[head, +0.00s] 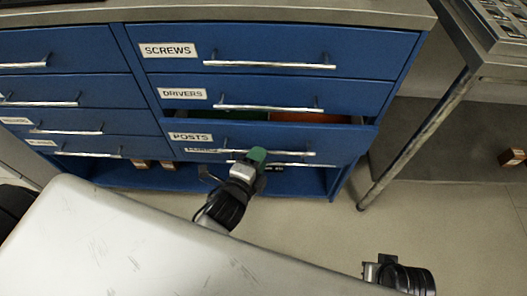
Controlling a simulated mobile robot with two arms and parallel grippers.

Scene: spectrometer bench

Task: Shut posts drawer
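The posts drawer (345,139) is the third one down in the right column of the blue cabinet. It stands partly pulled out, and a strip of its inside shows green and orange above its front. Its label reads POSTS, and its silver bar handle (290,152) runs across the front. My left gripper (256,158), with a green part at its end, is at the drawer's front and overlaps the handle in the head view. I cannot tell whether it touches the handle, or whether its fingers are open. At the lower right only a black part of my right arm shows.
The SCREWS drawer (270,50) and DRIVERS drawer (355,92) above look shut. A lower drawer is mostly hidden behind the posts drawer. A metal-legged table (425,135) stands at the right, with a small brown box (511,157) beneath. Floor between is clear.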

